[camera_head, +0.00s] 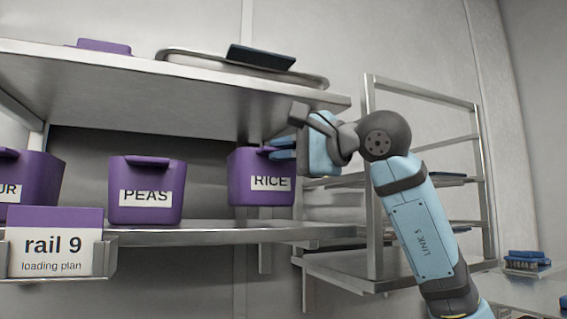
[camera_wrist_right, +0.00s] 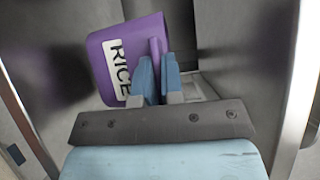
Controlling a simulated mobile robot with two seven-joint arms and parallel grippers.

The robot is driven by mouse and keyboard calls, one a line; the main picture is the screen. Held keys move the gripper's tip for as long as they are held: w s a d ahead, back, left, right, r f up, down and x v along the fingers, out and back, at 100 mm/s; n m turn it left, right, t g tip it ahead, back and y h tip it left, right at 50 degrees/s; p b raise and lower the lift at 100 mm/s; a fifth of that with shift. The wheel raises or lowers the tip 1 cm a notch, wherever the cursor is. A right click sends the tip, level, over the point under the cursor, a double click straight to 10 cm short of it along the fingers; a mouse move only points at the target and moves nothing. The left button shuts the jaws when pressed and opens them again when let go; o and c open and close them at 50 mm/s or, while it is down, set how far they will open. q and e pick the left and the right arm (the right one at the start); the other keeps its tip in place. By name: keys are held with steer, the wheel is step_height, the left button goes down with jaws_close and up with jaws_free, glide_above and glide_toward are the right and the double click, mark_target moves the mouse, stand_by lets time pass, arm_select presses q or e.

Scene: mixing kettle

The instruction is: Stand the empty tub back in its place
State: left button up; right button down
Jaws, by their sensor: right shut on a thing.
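A purple tub labelled RICE (camera_head: 262,185) is at the right end of the lower shelf (camera_head: 215,233), roughly upright. My right gripper (camera_head: 283,150) is shut on the tub's upper right edge. In the right wrist view my blue fingers (camera_wrist_right: 156,80) pinch a purple handle or rim on the RICE tub (camera_wrist_right: 112,68). The inside of the tub is not seen. My left gripper is not in view.
A PEAS tub (camera_head: 146,200) and another purple tub (camera_head: 32,180) stand to the left on this shelf. An upper shelf (camera_head: 170,85) hangs close above, bearing a tray (camera_head: 185,57). A rail 9 card (camera_head: 55,243) is in front. A metal rack (camera_head: 370,200) stands at right.

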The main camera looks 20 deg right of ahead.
mark_target(262, 170)
step_height(262, 170, down, 3)
steer(key=shift+r, duration=0.1)
steer(key=shift+s, duration=0.1)
steer(key=shift+f, duration=0.2)
steer(key=c, duration=1.3)
jaws_free()
steer(key=shift+o, duration=0.2)
steer(key=shift+r, duration=0.1)
